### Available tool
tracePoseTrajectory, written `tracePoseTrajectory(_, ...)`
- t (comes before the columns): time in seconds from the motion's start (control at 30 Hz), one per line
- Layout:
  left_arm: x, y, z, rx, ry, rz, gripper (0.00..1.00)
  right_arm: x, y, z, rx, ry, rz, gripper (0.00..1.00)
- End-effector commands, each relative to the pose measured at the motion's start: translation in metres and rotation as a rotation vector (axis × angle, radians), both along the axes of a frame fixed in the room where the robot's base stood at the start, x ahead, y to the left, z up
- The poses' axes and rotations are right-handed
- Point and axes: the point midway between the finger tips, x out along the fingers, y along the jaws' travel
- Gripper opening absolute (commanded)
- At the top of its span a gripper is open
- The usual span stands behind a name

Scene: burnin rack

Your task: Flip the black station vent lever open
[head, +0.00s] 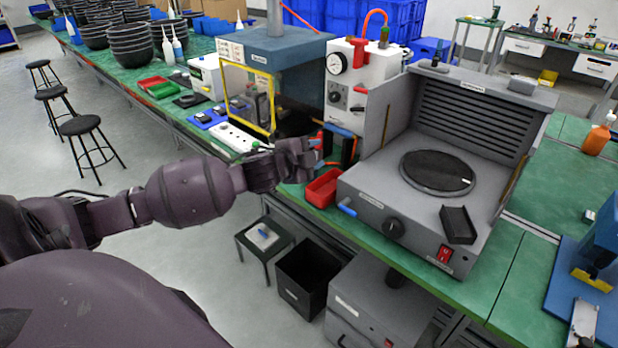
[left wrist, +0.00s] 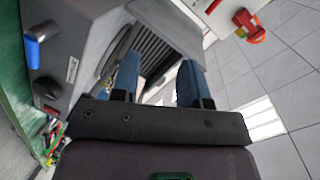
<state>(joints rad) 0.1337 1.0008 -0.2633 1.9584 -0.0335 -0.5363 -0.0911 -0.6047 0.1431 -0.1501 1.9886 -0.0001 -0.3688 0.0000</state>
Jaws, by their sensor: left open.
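The grey station (head: 375,195) has a louvred back, a round black plate (head: 437,173), a black knob (head: 393,228) and a blue-gripped handle (head: 346,207) at its front left. I cannot tell which part is the black vent lever. My left gripper (head: 319,154) is left of the station, above the red bin, with its fingers apart and nothing visible between them. In the left wrist view its two blue fingers (left wrist: 160,76) are spread, with the station's louvres beyond. The blue handle (left wrist: 32,52) and knob (left wrist: 46,90) lie at that view's left. My right gripper is not in view.
A red bin (head: 323,188) stands by the station's left side. A white gauge unit (head: 375,70) and a blue-topped cabinet (head: 270,45) stand behind the gripper. A black bin (head: 307,272) is on the floor below. Open floor lies at the left.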

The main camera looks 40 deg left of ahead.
Motion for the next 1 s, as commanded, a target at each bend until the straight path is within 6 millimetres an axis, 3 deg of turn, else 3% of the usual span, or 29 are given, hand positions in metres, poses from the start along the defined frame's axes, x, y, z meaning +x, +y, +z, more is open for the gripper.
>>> tracePoseTrajectory(0.33,-0.020,-0.021,-0.029,-0.149,0.025,-0.006,0.41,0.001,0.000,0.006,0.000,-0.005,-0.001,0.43)
tracePoseTrajectory(0.87,-0.026,-0.025,-0.038,-0.180,0.035,-0.004,0.41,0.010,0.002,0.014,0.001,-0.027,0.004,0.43)
tracePoseTrajectory(1.0,-0.043,-0.034,-0.065,-0.245,0.072,0.014,0.41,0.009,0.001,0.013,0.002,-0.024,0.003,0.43)
